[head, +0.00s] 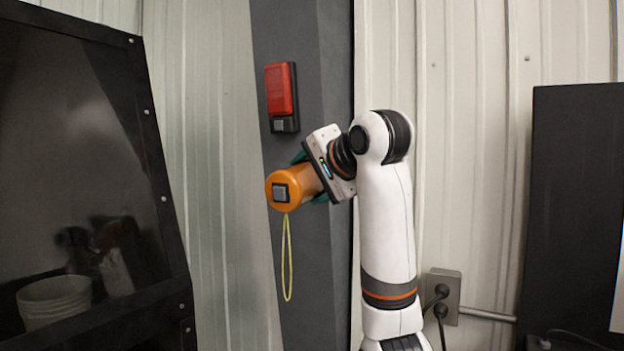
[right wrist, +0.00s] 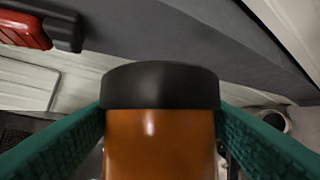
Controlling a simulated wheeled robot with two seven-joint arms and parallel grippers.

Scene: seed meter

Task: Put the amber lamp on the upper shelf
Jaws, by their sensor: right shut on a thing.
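The amber lamp (head: 300,184) is an orange cylinder with a grey square button on the end facing the head camera. A thin yellow cord loop hangs from it. My right gripper (head: 311,178) is shut on the lamp's body and holds it in front of a dark grey post. In the right wrist view the lamp's orange body (right wrist: 160,142) with a black cap sits between the green finger pads of my right gripper (right wrist: 160,115). I see no upper shelf in either view. My left gripper is out of view.
A red lamp with a black base (head: 279,90) is on the dark post (head: 310,255), above the amber lamp. A dark framed panel (head: 85,140) stands at left, with a white bucket (head: 55,300) showing in it. A wall socket (head: 441,290) with plugs is at lower right, beside a black cabinet (head: 570,200).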

